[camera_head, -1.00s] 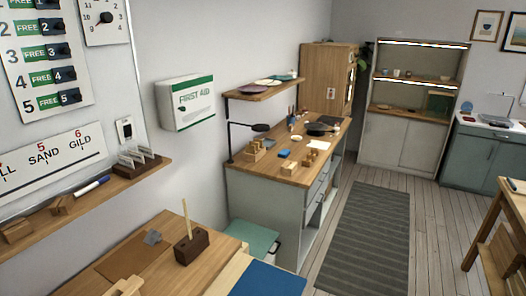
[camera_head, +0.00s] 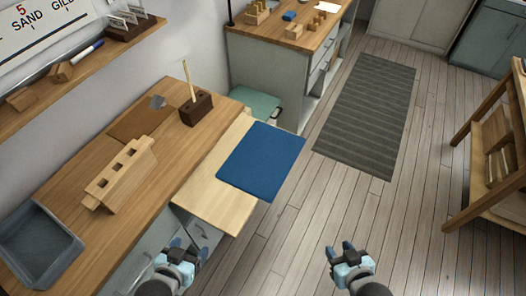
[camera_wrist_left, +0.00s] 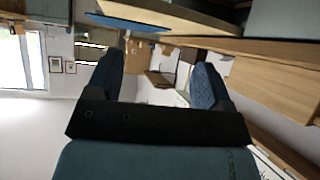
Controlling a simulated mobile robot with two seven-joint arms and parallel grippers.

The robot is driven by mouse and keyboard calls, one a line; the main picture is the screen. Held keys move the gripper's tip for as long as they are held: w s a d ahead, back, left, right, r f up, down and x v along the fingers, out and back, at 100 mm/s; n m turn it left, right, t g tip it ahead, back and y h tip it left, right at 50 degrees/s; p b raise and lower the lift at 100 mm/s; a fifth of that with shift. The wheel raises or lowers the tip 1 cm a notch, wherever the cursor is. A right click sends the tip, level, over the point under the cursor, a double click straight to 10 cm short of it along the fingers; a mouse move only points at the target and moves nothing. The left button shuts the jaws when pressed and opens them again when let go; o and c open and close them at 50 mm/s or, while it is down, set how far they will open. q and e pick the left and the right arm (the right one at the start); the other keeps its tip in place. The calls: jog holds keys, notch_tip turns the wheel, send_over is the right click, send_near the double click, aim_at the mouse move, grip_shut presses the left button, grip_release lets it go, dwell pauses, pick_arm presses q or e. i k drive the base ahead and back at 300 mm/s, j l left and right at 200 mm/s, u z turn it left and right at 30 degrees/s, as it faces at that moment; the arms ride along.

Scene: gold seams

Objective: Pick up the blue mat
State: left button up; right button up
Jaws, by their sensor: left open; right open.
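The blue mat (camera_head: 262,160) lies flat on a pale wooden pull-out board (camera_head: 225,199) beside the workbench, its right side reaching past the board's edge. My left gripper (camera_head: 186,250) is open and empty, in front of and below the mat in the head view. In the left wrist view its two blue fingers (camera_wrist_left: 153,80) stand wide apart with nothing between them. My right gripper (camera_head: 342,252) is open and empty over the floor, to the right of and nearer than the mat. Neither gripper touches the mat.
On the workbench (camera_head: 150,200) are a wooden block with holes (camera_head: 122,174), a grey tray (camera_head: 38,245) and a dark block holding a stick (camera_head: 196,108). A green-topped bin (camera_head: 258,103) stands behind the mat. A wooden stand (camera_head: 495,150) is at right.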

aim_at(259, 166)
jog(key=i+l+u, duration=0.1)
jog(key=u, duration=0.3)
jog(key=i+l+u, duration=0.1)
jog(key=l+u, duration=0.45)
jog(key=u, duration=0.25)
jog(key=l+u, duration=0.35)
jog(key=l, duration=1.8)
jog(key=k+l, duration=0.35)
jog(key=k, duration=0.65)
